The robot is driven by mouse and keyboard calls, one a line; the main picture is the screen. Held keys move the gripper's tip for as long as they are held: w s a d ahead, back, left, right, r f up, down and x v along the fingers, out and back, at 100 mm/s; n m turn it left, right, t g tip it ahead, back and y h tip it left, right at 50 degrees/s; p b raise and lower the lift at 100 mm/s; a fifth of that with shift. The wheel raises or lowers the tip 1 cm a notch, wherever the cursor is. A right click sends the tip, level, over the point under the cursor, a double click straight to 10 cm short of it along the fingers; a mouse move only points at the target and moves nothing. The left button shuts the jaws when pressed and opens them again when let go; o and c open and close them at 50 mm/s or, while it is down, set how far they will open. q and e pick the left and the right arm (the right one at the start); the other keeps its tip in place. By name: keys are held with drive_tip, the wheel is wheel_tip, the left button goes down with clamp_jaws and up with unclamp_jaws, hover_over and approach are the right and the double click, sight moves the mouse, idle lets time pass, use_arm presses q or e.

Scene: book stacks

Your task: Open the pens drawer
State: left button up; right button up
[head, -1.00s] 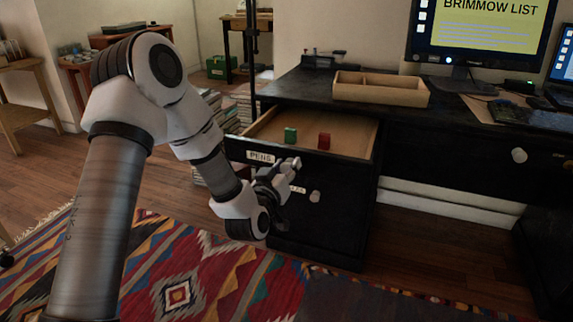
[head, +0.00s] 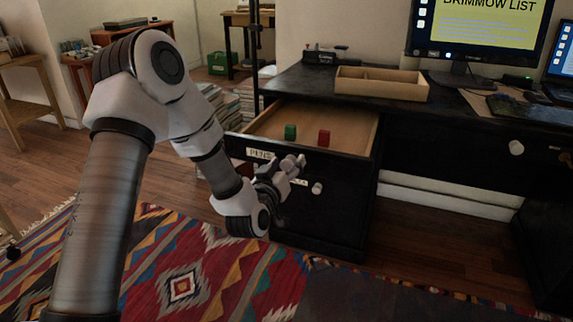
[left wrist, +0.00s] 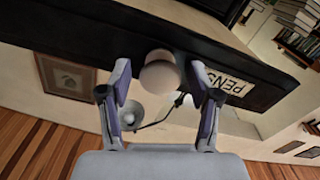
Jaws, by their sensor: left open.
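The pens drawer (head: 345,150) is pulled out from the black desk, its wooden inside showing. Its PENS label (head: 262,154) is on the black front and also shows tilted in the left wrist view (left wrist: 235,84). My left gripper (head: 297,166) is at the drawer front, right of the label, and hides the drawer's knob in the head view. In the left wrist view the pale round knob (left wrist: 160,74) appears between the two open fingers, with a gap on each side. My right gripper is not in view.
A wooden tray (head: 381,84) and a monitor (head: 480,35) are on the desk. A patterned rug (head: 180,285) covers the floor in front.

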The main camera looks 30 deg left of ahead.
use_arm(q)
drive_tip(key=shift+s, duration=0.1)
drive_tip(key=v, duration=0.7)
drive_tip(key=shift+s+d, duration=0.1)
drive_tip(key=shift+s, duration=0.05)
